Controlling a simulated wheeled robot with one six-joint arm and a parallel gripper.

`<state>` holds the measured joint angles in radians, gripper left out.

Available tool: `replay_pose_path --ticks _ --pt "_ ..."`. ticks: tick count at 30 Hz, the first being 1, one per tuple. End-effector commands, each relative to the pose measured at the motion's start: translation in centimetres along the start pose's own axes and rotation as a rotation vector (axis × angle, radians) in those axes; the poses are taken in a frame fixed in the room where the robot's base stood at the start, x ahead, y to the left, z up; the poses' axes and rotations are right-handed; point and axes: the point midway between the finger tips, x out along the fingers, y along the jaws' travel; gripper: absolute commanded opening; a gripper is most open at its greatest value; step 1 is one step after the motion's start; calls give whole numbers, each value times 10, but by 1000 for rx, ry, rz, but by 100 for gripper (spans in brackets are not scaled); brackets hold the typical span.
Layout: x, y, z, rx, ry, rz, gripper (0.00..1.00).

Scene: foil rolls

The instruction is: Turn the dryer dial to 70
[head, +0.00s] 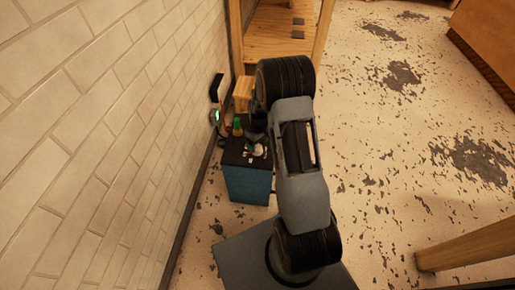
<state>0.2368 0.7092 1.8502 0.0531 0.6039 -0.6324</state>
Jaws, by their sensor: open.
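A small dark device with a glowing green display (217,116) stands by the brick wall, left of the blue cabinet's top. It may be the dryer, but it is too small to tell. I cannot make out a dial or any number on it. My arm rises from the lower middle and bends back behind its own large grey link. My gripper (254,148) shows small and partly hidden above the cabinet's black top, to the right of the device and apart from it. It is open, and I see nothing held in it.
The blue cabinet (247,186) stands close to the brick wall (100,130). A green and orange item (237,127) and a wooden block (243,94) are near its back. A wooden shelf (272,40) stands behind. The speckled floor (400,150) at right is mostly clear.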

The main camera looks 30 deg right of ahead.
Motion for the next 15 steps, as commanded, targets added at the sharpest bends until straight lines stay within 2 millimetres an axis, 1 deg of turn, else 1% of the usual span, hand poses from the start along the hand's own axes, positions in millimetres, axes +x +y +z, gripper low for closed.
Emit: replay_pose_path --ticks 1,6,15 --pt "8 0 0 0 -1 0 72" --pt "20 0 0 0 0 0 72" --pt "24 0 0 0 1 1 72"
